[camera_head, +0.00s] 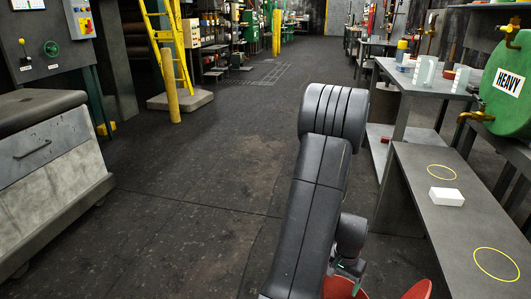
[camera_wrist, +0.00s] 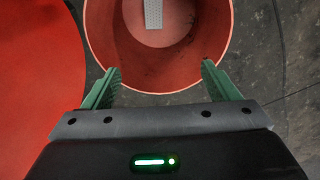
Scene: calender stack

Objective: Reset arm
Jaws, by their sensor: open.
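My arm (camera_head: 320,190) rises folded in the lower middle of the head view. My gripper (camera_wrist: 160,82) shows in the wrist view with its two green fingers wide apart and nothing between them. It points down at the near rim of a round red container (camera_wrist: 88,35). A pale perforated strip (camera_wrist: 153,13) shows inside the container at the top of the wrist view. In the head view the fingertips are hidden low behind the arm, near the red parts at the bottom edge.
A grey bench (camera_head: 425,205) at right bears a white block (camera_head: 446,196) between two yellow rings. A table (camera_head: 410,80) holds clear jugs. A grey cabinet (camera_head: 45,165) stands at left. The middle floor (camera_head: 215,150) is clear.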

